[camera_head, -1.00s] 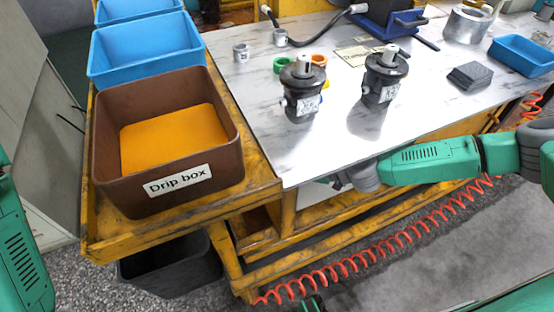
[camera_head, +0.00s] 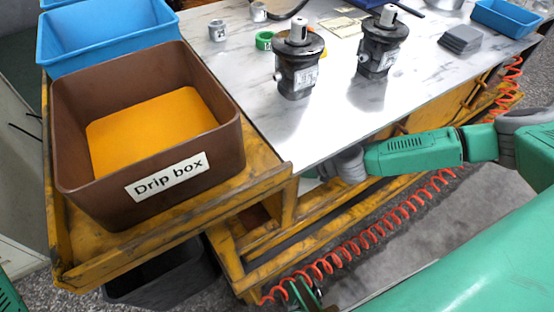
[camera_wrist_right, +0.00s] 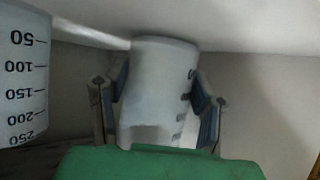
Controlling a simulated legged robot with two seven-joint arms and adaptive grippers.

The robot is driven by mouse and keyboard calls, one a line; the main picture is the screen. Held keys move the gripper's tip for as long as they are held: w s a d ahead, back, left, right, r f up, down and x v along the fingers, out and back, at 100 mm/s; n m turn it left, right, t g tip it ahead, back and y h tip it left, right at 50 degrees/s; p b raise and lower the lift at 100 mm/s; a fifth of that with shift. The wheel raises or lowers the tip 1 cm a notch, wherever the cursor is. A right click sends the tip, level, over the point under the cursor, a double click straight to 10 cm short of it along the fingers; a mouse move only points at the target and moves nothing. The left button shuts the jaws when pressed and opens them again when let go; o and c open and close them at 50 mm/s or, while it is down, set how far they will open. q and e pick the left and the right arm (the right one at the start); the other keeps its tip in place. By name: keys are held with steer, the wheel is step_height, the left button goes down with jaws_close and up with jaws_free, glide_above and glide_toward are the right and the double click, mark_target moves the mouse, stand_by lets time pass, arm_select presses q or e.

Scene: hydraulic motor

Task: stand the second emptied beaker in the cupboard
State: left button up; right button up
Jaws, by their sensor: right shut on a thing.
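In the right wrist view, my right gripper (camera_wrist_right: 158,95) is shut on a whitish translucent beaker (camera_wrist_right: 160,65), one finger on each side. Dark marks run down the right side of this beaker. A second beaker (camera_wrist_right: 22,75) with printed graduations stands apart at the left edge, partly cut off. Pale walls of the cupboard (camera_wrist_right: 265,110) surround both. Whether the held beaker touches a surface cannot be told. In the head view my right arm reaches under the tabletop, which hides the gripper and the beakers. My left gripper is out of view.
Two dark motors (camera_head: 298,65) (camera_head: 382,45) stand on the metal table (camera_head: 350,110). A brown drip box (camera_head: 215,145) with orange liquid sits on the yellow bench (camera_head: 265,170). Blue bins (camera_head: 110,40) are behind it. A coiled red hose (camera_head: 370,240) hangs below the right arm.

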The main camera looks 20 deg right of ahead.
steer(key=shift+d+f, duration=0.35)
steer(key=shift+d, duration=0.05)
steer(key=o, duration=1.3)
steer(key=shift+d, duration=0.2)
steer(key=shift+o, duration=0.2)
steer(key=shift+a+r, duration=0.15)
steer(key=shift+a, duration=0.2)
steer(key=shift+s+d+r, duration=0.15)
steer(key=shift+s+r, duration=0.05)
steer(key=shift+s, duration=0.05)
steer(key=p+v, duration=0.1)
steer(key=v, duration=0.9)
steer(key=shift+s+d+r+p, duration=0.1)
steer(key=shift+s+d+p, duration=0.1)
steer(key=shift+d+p, duration=0.2)
steer(key=shift+s+r, duration=0.25)
steer(key=shift+s, duration=0.05)
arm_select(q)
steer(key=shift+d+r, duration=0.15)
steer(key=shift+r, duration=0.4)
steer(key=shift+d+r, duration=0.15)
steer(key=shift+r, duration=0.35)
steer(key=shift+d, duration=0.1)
arm_select(e)
steer(key=shift+d+f, duration=0.1)
steer(key=shift+d, duration=0.1)
